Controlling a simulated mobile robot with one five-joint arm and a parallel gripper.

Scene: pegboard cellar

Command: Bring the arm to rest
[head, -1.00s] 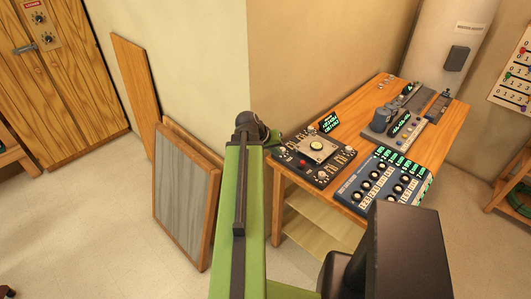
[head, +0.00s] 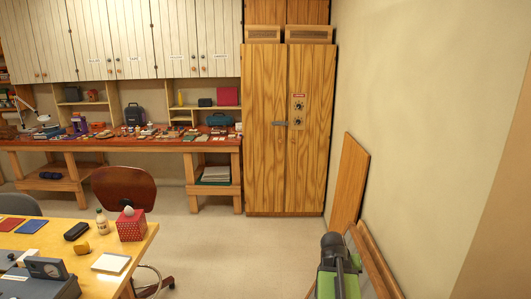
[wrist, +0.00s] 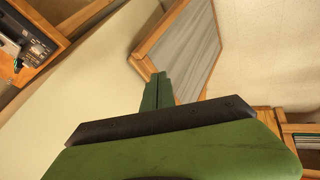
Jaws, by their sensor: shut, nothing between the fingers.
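My gripper (wrist: 158,80) shows in the wrist view as two green fingers pressed together beyond a dark bar, with nothing between them. It points toward a framed grey panel (wrist: 190,55) leaning at a pale wall; I cannot tell the gap between them. In the head view only a piece of my green and black arm shows at the bottom, right of centre; the fingers cannot be made out there.
A plain wooden board (head: 350,180) and framed panels (head: 375,262) lean on the wall by my arm. A tall wooden cabinet (head: 285,150) stands ahead. A table (head: 70,245) and a brown chair (head: 125,188) are at left. The floor (head: 235,245) between is clear.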

